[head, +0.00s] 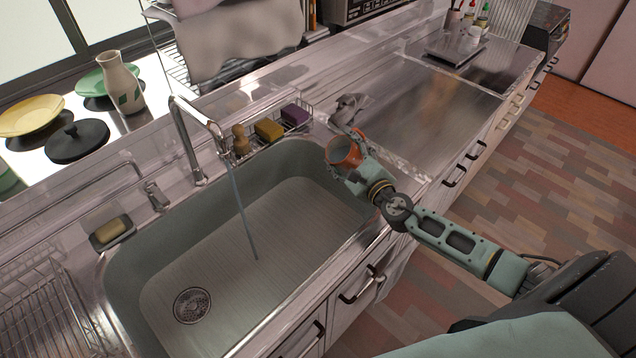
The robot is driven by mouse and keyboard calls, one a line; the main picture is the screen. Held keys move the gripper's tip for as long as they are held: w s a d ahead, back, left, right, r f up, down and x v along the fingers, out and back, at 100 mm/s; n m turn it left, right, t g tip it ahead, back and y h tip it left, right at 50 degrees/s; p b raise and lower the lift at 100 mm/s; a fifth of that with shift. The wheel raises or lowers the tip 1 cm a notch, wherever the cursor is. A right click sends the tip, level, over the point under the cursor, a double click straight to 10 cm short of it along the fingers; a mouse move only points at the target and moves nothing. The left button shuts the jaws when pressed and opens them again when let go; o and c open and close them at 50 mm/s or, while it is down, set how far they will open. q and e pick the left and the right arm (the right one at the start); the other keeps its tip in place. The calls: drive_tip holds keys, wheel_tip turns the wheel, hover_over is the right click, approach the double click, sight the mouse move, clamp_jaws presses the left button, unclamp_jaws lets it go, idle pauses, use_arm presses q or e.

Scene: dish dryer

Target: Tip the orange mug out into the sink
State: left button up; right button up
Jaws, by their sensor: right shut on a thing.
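The orange mug (345,151) is held at the right end of the sink, over or close to its rim. It is tilted, with its opening partly facing the camera; I cannot tell whether anything is inside. My right gripper (349,165) is shut on the mug, and its fingers partly cover the mug's lower side. The sink (310,238) is a wide grey-green basin with a round drain (192,305) at its lower left. A thin stream of water (244,219) runs from the tap (189,143) into it. My left gripper is not in view.
A wire caddy with a brush (241,140), a yellow sponge (268,130) and a purple sponge (295,115) stands behind the sink. A soap dish (112,233) sits at left. The steel counter (430,110) at right is mostly clear.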

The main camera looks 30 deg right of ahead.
sight(332, 163)
drive_tip(key=shift+w+a+r+n+p, duration=0.15)
drive_tip(key=shift+r+n+p, duration=0.3)
drive_tip(key=shift+p, duration=0.35)
drive_tip(key=shift+a+f+n+h+p, duration=0.2)
drive_tip(key=shift+f+n+p, duration=0.3)
drive_tip(key=shift+n, duration=0.3)
drive_tip(key=shift+a+f+n+h+p, duration=0.1)
drive_tip(key=shift+f+n+h+p, duration=0.1)
drive_tip(key=shift+f+n+p, duration=0.4)
idle(1.1)
drive_tip(key=shift+a+r+n+g+p, duration=0.2)
drive_tip(key=shift+r+n+g+p, duration=0.15)
drive_tip(key=shift+n+p, duration=0.5)
idle(0.5)
drive_tip(key=shift+a+f, duration=0.2)
drive_tip(key=shift+f, duration=0.05)
drive_tip(key=shift+a+f+n+h, duration=0.3)
drive_tip(key=shift+a+f+n, duration=0.3)
drive_tip(key=shift+f+n, duration=0.3)
idle(0.5)
drive_tip(key=shift+w+a+r+n+p, duration=0.1)
drive_tip(key=shift+a+r+n+p, duration=0.15)
drive_tip(key=shift+n+p, duration=0.75)
